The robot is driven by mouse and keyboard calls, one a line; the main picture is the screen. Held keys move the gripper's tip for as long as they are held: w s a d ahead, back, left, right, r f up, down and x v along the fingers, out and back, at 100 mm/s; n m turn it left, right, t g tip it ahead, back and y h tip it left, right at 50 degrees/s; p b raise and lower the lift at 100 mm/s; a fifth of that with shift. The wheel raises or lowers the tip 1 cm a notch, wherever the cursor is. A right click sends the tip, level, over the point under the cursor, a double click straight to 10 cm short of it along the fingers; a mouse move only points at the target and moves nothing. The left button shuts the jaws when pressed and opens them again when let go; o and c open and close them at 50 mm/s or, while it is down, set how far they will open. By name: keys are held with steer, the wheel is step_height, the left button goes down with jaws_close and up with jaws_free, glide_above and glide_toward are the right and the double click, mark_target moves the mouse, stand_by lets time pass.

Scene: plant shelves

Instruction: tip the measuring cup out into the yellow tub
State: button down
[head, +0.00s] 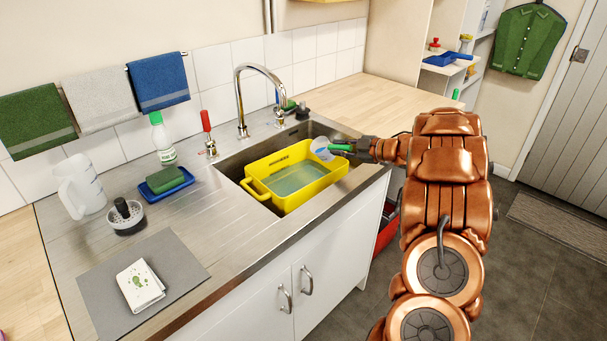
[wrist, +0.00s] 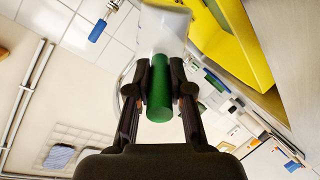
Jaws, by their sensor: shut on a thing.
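My gripper (head: 362,149) is shut on the green handle (wrist: 160,98) of the measuring cup (head: 321,149), a clear, whitish cup. The cup is at the far right end of the yellow tub (head: 257,188), over or just beside its rim, and looks tilted. In the wrist view the cup (wrist: 163,28) lies beyond the fingertips, with the yellow tub (wrist: 238,40) to its right. The tub sits in the sink and holds pale, clear liquid. I cannot tell whether anything is in the cup.
A tall tap (head: 241,95) rises behind the sink. A white jug (head: 82,188), a green sponge (head: 165,179) on a blue dish and a bottle (head: 162,140) stand on the left drainer. The wooden counter (head: 400,98) right of the sink is largely clear.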

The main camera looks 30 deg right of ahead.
mark_target(323, 152)
steer(key=shift+a+f+n+g+h+b, duration=0.25)
steer(key=shift+f+b, duration=0.4)
steer(key=shift+b, duration=0.75)
steer(key=shift+a+f+n+g+h+b, duration=0.1)
steer(key=shift+a+f+n+h+b, duration=0.35)
steer(key=shift+b, duration=0.9)
steer(key=shift+a+r+n+h+b, duration=0.55)
steer(key=shift+n+b, duration=0.35)
steer(key=shift+b, duration=2)
steer(key=shift+w+a+r+n+g+h+b, duration=0.1)
steer(key=shift+a+r+n+g+h+b, duration=0.4)
steer(key=shift+b, duration=1.7)
steer(key=shift+a+r+n+h+b, duration=0.2)
steer(key=shift+a+n+h+b, duration=0.25)
steer(key=shift+a+n+h, duration=0.45)
steer(key=shift+a+r, duration=0.1)
steer(key=shift+a, duration=0.4)
